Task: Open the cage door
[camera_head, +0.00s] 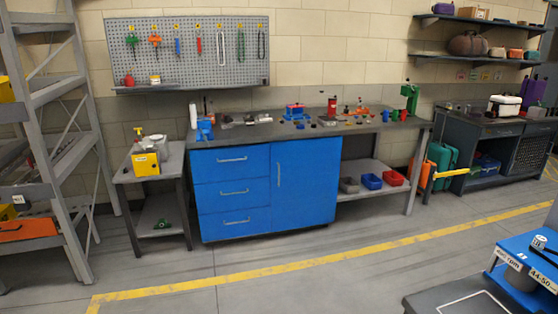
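I see no cage that I can make out for certain. A dark mesh-like panel (530,153) is in the front of the workbench at the far right; I cannot tell whether it is a door. A blue cabinet (207,202) under the middle workbench has drawers on the left and a closed door (302,184) with an upright handle on the right. Neither of my grippers is in view.
A grey shelving rack (56,92) stands at the left beside a small side table (126,178). A pegboard (184,52) hangs on the wall. A blue device (525,262) is at the lower right. The floor before the cabinet is clear, crossed by a yellow line (330,257).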

